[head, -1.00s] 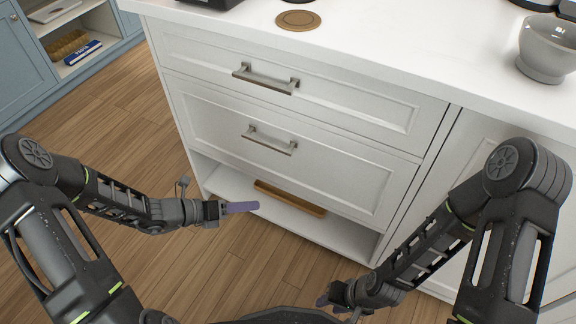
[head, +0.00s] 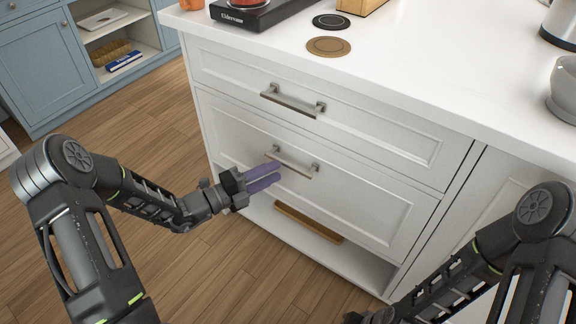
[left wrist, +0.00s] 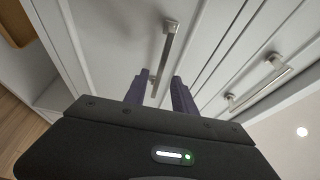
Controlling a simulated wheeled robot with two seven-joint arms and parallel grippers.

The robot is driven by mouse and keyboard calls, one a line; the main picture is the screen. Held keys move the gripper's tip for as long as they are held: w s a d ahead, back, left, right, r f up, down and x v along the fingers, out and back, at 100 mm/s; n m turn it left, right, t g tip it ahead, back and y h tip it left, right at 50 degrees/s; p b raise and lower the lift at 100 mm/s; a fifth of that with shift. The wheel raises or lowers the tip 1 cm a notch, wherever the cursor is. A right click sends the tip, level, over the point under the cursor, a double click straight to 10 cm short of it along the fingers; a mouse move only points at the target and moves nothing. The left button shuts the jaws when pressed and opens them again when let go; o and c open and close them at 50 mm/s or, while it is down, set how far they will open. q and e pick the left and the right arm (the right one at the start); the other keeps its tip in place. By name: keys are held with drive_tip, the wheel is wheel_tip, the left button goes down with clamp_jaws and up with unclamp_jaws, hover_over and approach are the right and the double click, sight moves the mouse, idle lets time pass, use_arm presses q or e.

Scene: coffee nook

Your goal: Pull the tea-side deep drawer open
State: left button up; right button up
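The deep drawer (head: 340,190) is the white lower drawer front under a shallower one, and it is shut. Its metal bar handle (head: 297,164) also shows in the left wrist view (left wrist: 167,48). My right gripper (head: 368,317) is at the bottom edge of the head view, mostly cut off.
The upper drawer's handle (head: 293,102) is above. An open shelf below holds a wooden tray (head: 308,222). The white countertop (head: 420,70) carries a black scale (head: 248,14), two coasters (head: 328,46) and a grey bowl (head: 565,90). Wood floor lies free at left.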

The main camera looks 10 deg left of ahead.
sight(286, 166)
use_arm(q)
drive_tip(key=b+x, duration=0.1)
drive_tip(key=x, duration=0.4)
drive_tip(key=shift+w+d, duration=0.2)
clamp_jaws()
idle(1.2)
